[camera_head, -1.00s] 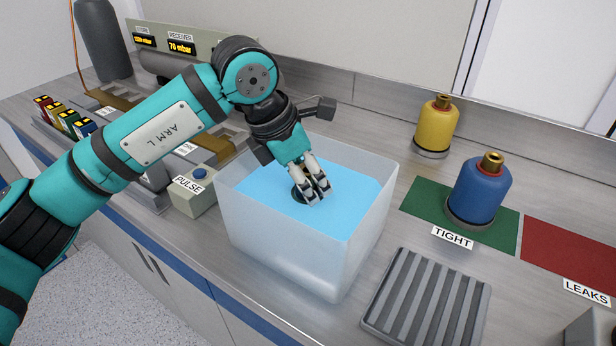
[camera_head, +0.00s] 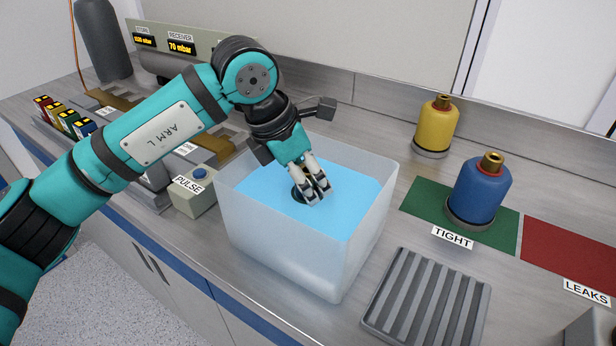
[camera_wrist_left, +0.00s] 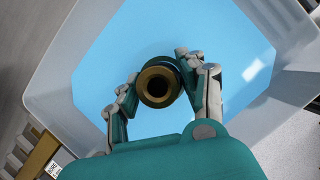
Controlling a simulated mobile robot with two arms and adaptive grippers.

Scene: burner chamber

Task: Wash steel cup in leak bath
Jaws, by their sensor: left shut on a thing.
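The leak bath is a clear-walled box (camera_head: 290,255) filled with blue liquid, and its pale rim also shows in the left wrist view (camera_wrist_left: 45,85). My left gripper (camera_head: 316,198) points down into the bath. It is shut on a brass-necked item (camera_wrist_left: 157,86), seen from above as a brass ring with a dark hole between the fingers. In the head view only a dark bit of this item shows at the liquid's surface; its body is mostly hidden. I cannot make out a steel cup. My right gripper is not in view.
A blue bottle (camera_head: 480,192) stands on the green TIGHT mat (camera_head: 420,208). A yellow bottle (camera_head: 437,128) stands behind it. A red LEAKS mat (camera_head: 570,250) lies right, a ribbed grey rack (camera_head: 425,305) in front. The PULSE box (camera_head: 193,200) is just left of the bath.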

